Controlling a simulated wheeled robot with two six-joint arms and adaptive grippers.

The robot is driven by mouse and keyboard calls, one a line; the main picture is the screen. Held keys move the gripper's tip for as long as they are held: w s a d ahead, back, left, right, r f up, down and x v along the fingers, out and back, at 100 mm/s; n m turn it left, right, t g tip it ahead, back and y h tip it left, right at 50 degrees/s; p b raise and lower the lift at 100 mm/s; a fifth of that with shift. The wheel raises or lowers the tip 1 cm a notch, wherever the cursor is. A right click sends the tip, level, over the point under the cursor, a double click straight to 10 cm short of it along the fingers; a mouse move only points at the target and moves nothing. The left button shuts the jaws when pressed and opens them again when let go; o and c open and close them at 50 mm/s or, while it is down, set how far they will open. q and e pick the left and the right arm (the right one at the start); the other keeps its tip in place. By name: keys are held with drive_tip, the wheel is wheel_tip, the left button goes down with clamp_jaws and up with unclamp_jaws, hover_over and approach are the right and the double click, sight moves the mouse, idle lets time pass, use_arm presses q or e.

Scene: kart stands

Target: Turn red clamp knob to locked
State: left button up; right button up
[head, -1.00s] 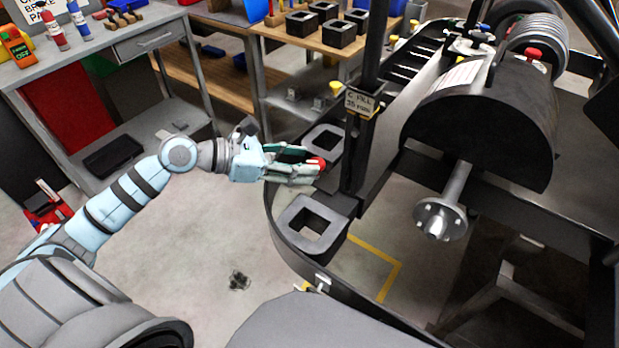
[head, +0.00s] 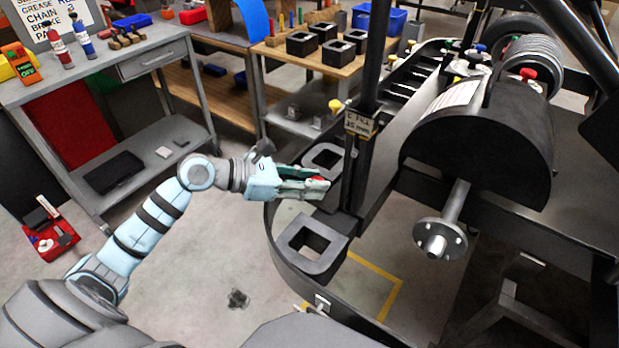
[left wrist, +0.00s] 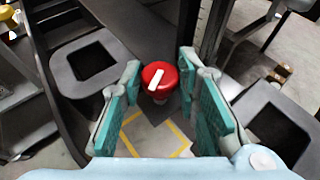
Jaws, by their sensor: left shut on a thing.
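The red clamp knob (left wrist: 159,78) is round, with a white pointer bar across its top that stands at a slant in the left wrist view. In the head view only a small red part of the knob (head: 319,180) shows at my left gripper's tips. My left gripper (head: 312,187) reaches in from the left and is shut on the knob beside the black upright post (head: 366,165). In the left wrist view its teal-padded fingers (left wrist: 165,95) stand on both sides of the knob. My right gripper is not in view.
Black square-holed blocks (head: 325,157) (head: 335,237) stand on either side of the knob on the black curved frame. A tagged post and a black drum (head: 480,135) with a flanged shaft stand to the right. A grey workbench (head: 95,72) stands at left. Open floor lies below my left arm.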

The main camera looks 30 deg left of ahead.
use_arm(q)
drive_tip(key=shift+w+r+m+g+h+p, duration=0.1)
drive_tip(key=shift+r+m+g+h+p, duration=0.25)
drive_tip(key=shift+p, duration=1.35)
drive_tip(key=shift+r+m+g+h+p, duration=0.1)
drive_tip(key=shift+m+g+h+p, duration=0.35)
drive_tip(key=shift+p, duration=1.2)
drive_tip(key=shift+w+f+m+g+p, duration=0.1)
drive_tip(key=shift+f+m+g+p, duration=0.05)
drive_tip(key=shift+m+g+p, duration=0.2)
drive_tip(key=shift+a+f+m+g+h, duration=0.1)
drive_tip(key=shift+f+m+g+h, duration=0.05)
drive_tip(key=shift+m+g+h, duration=0.25)
drive_tip(key=shift+w+f+m+g+h, duration=0.15)
drive_tip(key=shift+m+g+h, duration=0.35)
drive_tip(key=shift+m+g, duration=1)
drive_tip(key=o, duration=1.1)
